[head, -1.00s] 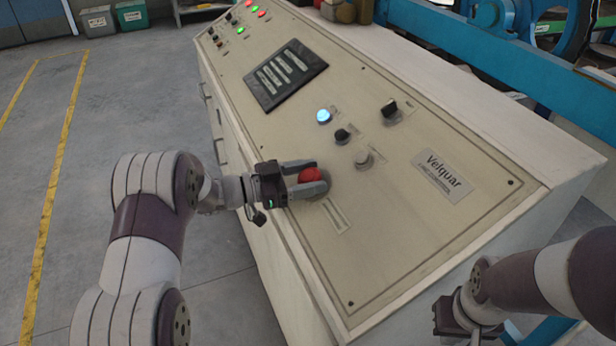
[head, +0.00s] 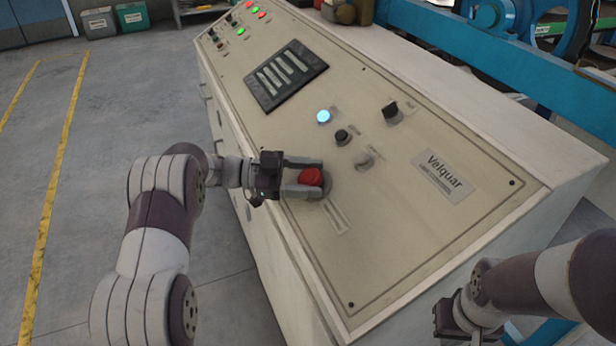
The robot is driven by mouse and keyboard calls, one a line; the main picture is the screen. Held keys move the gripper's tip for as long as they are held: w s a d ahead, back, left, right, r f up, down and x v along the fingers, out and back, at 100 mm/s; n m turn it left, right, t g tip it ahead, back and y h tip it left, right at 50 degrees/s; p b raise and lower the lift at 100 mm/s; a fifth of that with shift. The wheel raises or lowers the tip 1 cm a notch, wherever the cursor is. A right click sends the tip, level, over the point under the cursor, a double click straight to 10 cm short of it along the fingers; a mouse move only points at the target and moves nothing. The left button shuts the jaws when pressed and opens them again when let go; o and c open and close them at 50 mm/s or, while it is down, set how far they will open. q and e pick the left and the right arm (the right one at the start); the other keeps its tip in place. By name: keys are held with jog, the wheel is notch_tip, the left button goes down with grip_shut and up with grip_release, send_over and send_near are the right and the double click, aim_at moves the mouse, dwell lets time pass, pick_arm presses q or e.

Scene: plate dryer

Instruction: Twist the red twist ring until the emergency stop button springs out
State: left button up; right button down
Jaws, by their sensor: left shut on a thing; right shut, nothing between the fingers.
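The red emergency stop button with its twist ring (head: 311,176) sits on the sloped face of the cream control console, low and left of the nameplate. My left gripper (head: 306,177) comes in from the left with one finger on the far side and one on the near side of the red ring, shut on it. The fingers hide part of the ring's sides and base. My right gripper (head: 447,318) hangs at the lower right, off the console's near edge; it is shut and empty, and its fingertips are hard to make out.
The console (head: 400,262) also carries a lit blue-white button (head: 323,116), a black knob (head: 342,136), a grey button (head: 363,160), a black selector switch (head: 390,109) and a dark slotted panel (head: 285,76). Blue machinery (head: 480,60) stands behind it. The floor at left is clear.

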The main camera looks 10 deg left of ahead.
pick_arm(q)
jog(key=o, duration=1)
jog(key=s+a, duration=0.1)
jog(key=a, duration=1.1)
jog(key=shift+s+a+r, duration=0.25)
jog(key=shift+s+r, duration=0.05)
jog(key=shift+s, duration=0.05)
